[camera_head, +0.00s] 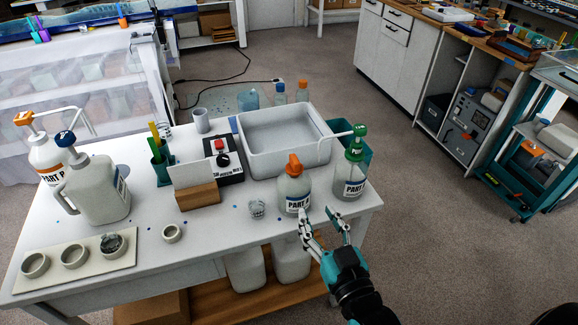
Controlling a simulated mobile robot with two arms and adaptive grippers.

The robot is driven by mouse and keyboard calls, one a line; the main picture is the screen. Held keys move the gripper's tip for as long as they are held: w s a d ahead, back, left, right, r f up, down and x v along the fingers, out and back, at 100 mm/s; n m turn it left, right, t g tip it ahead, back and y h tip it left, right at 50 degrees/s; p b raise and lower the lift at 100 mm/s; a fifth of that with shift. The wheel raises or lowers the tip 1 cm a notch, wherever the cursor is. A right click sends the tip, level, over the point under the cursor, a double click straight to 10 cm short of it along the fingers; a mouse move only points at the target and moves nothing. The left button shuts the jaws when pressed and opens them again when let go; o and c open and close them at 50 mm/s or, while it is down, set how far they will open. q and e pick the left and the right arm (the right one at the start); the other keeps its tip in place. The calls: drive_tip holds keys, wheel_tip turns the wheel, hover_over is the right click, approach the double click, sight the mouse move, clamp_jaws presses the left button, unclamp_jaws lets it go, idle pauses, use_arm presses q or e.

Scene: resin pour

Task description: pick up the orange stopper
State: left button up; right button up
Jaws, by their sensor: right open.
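The orange stopper (294,164) sits on top of a white bottle (294,193) labelled "PART", which stands upright near the right front of the white table (190,240). My right gripper (316,212) is open with nothing between its fingers. Its fingertips are at the table's front edge, below and a little right of the stopper in the picture. The left fingertip appears close to the bottle's lower part; I cannot tell whether it touches. The stopper is fully visible. My left gripper is not in view.
A clear bottle with a green pump (355,165) stands right of the stoppered bottle. An orange-pump bottle (45,155) and a blue-capped jug (98,190) stand far left.

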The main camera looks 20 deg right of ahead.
sight(298, 166)
drive_tip(key=w+p, duration=0.1)
drive_tip(key=w, duration=1)
drive_tip(key=shift+w+a+p, duration=0.1)
drive_tip(key=shift+w+p, duration=0.3)
drive_tip(key=w, duration=0.1)
drive_tip(key=w+p, duration=0.1)
drive_tip(key=w, duration=0.2)
drive_tip(key=shift+w+d+r, duration=0.3)
drive_tip(key=shift+w, duration=0.45)
drive_tip(key=shift+s, duration=0.1)
drive_tip(key=shift+c, duration=0.2)
clamp_jaws()
